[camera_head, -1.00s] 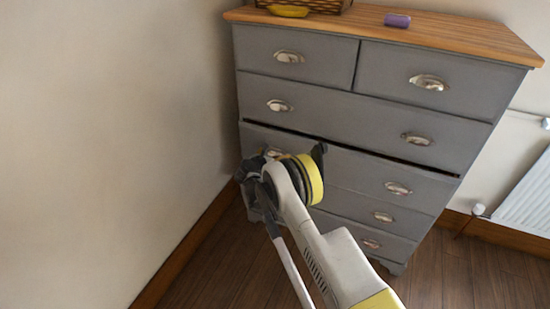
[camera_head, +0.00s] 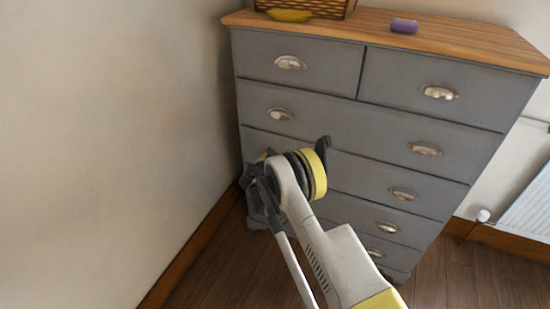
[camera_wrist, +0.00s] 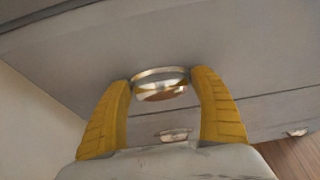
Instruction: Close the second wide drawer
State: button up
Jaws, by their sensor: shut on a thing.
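The second wide drawer (camera_head: 360,176) is in the grey chest, just below the first wide drawer (camera_head: 350,125). Its front looks about flush with the drawers around it, with only a thin seam above it. Its right cup handle (camera_head: 402,193) is clear. Its left cup handle is hidden by my arm in the head view, but a metal cup handle (camera_wrist: 160,73) shows in the wrist view. My gripper (camera_wrist: 163,88) has its yellow fingers on either side of this handle and is shut on it. In the head view my arm mostly hides the gripper.
A wall (camera_head: 100,130) stands close on the left of the chest. A basket (camera_head: 310,8), a yellow item (camera_head: 289,16) and a purple item (camera_head: 404,26) are on the wooden top (camera_head: 450,38). A white radiator (camera_head: 525,210) is at right. The wooden floor (camera_head: 440,285) in front is partly free.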

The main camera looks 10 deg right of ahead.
jog(key=o, duration=1.2)
jog(key=v, duration=1.2)
jog(key=shift+s+a, duration=0.1)
